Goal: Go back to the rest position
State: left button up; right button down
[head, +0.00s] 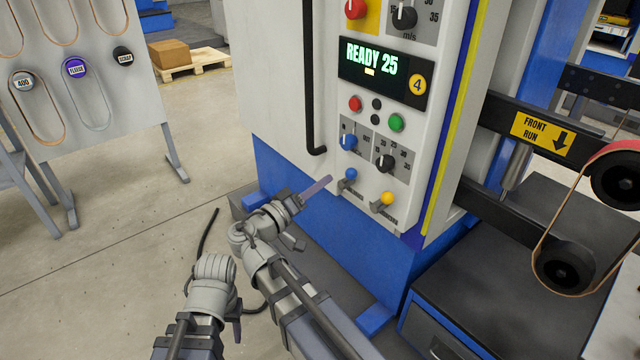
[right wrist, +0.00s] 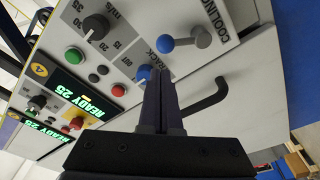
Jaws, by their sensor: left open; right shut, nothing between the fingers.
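My right gripper (head: 326,181) is in front of the lower control panel (head: 366,150), left of the blue lever (head: 350,174). Its narrow dark fingers are together and empty. In the right wrist view the shut fingers (right wrist: 160,76) point at the panel, with the blue rotary knob (right wrist: 144,73) just beyond their tips. I cannot tell whether they touch anything. My left gripper (head: 237,328) is low in the head view, left of my right arm and away from the machine. Only a little of its fingers shows. It is open.
The machine's display (head: 372,68) reads READY 25. A yellow lever (head: 387,198) sits right of the blue one. A black bar handle (head: 311,110) is left of the panel. A belt rack (head: 90,85) stands at left; the floor (head: 130,225) before it is clear.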

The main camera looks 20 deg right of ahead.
jog(key=s+d+f+n+g+y, duration=0.1)
jog(key=s+f+g+y, duration=0.3)
jog(key=f, duration=0.6)
jog(key=s+d+f+n+g+y, duration=0.1)
jog(key=s+f+g+y, duration=0.15)
jog(key=f+y, duration=0.55)
jog(key=s+a+f+n+g+y, duration=0.1)
jog(key=s+a+f+n, duration=0.15)
jog(key=a, duration=0.35)
jog(key=s+a+f+n+y, duration=0.1)
jog(key=s+a+y, duration=0.1)
jog(key=s+a, duration=0.3)
jog(key=s+a+f+n+g+y, duration=0.1)
jog(key=s+a+f+n, duration=0.1)
jog(key=a, duration=0.6)
notch_tip(320, 180, up, 29)
jog(key=p, duration=2.9)
jog(key=shift+d+r+p, duration=0.15)
jog(key=shift+d+p, duration=0.15)
jog(key=shift+p, duration=0.1)
